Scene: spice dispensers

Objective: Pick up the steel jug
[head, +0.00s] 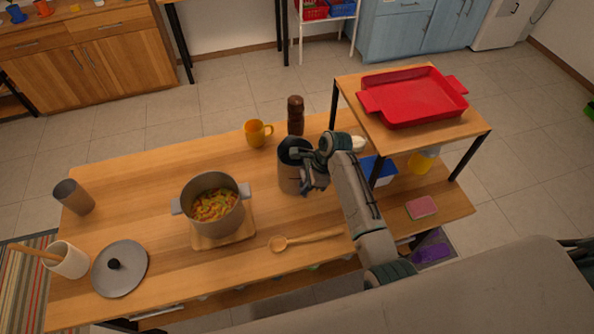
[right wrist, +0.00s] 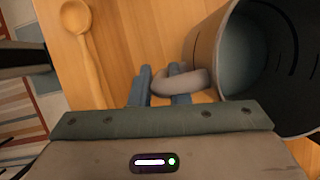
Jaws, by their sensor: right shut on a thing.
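The steel jug (head: 289,179) is a dark grey cylinder standing on the wooden table in the head view, right of the pot. My right gripper (head: 306,187) is at its right side, and my arm hides part of the jug. In the right wrist view the jug (right wrist: 217,50) is at the right with its open mouth showing. There my right gripper (right wrist: 166,88) is shut on the jug's grey handle (right wrist: 186,82), one finger on each side of it. I cannot tell whether the jug's base touches the table. My left gripper is not in view.
A grey pot of food (head: 213,204) stands on a wooden board. A wooden spoon (head: 305,239) lies in front of the jug. An orange mug (head: 257,133) and a brown mill (head: 295,115) stand behind it. A raised shelf (head: 395,143) with a red tray (head: 413,96) is at the right.

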